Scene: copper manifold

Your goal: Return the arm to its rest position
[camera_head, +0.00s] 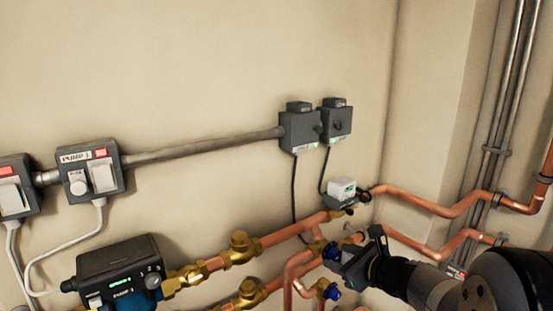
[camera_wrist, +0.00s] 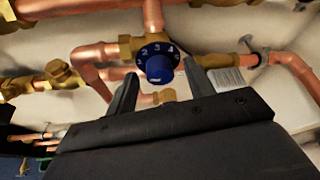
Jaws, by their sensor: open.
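My arm reaches in from the lower right in the head view, and my gripper (camera_head: 352,262) is by the copper pipes. In the wrist view, my gripper (camera_wrist: 160,78) is open, with its two dark fingers apart and nothing held. A blue numbered knob (camera_wrist: 156,62) on a brass valve appears between and beyond the fingertips. I cannot tell whether the fingers touch it. In the head view, one blue knob (camera_head: 332,251) is just left of my gripper, and another blue knob (camera_head: 331,292) is lower down.
Copper pipes (camera_head: 420,203) run along the wall around my gripper. A white-topped actuator (camera_head: 342,191) sits above it. A black pump (camera_head: 118,268) is at lower left. Switch boxes (camera_head: 90,170) and dark junction boxes (camera_head: 299,128) are on the wall. The upper wall is clear.

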